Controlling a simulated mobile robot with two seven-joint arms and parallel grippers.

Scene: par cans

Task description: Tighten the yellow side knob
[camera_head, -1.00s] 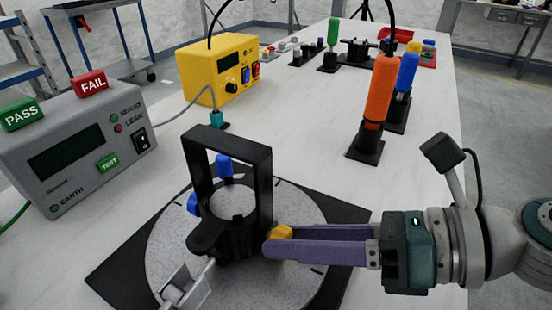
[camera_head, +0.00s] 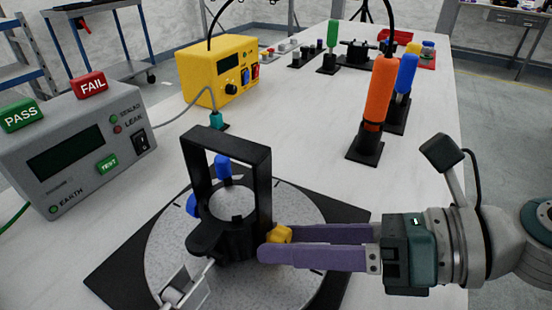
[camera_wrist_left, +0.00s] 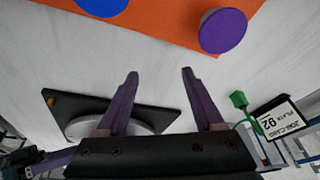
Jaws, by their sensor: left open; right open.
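The yellow side knob (camera_head: 280,234) is on the right side of the black can (camera_head: 232,222), which stands upright with its square yoke on a round grey disc. Blue knobs (camera_head: 223,167) show at the can's back and left. My right gripper (camera_head: 270,243) comes in from the right, its purple fingers apart, with the yellow knob at their tips. One finger passes in front of the knob's lower part; whether both touch it I cannot tell. My left gripper (camera_wrist_left: 160,75) is open and empty in the left wrist view, away from the can.
The disc lies on a black square plate (camera_head: 110,275). A grey tester (camera_head: 70,150) stands at left and a yellow power box (camera_head: 218,70) behind. Orange (camera_head: 380,90) and blue (camera_head: 406,73) handled tools stand upright at right. The white table between is clear.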

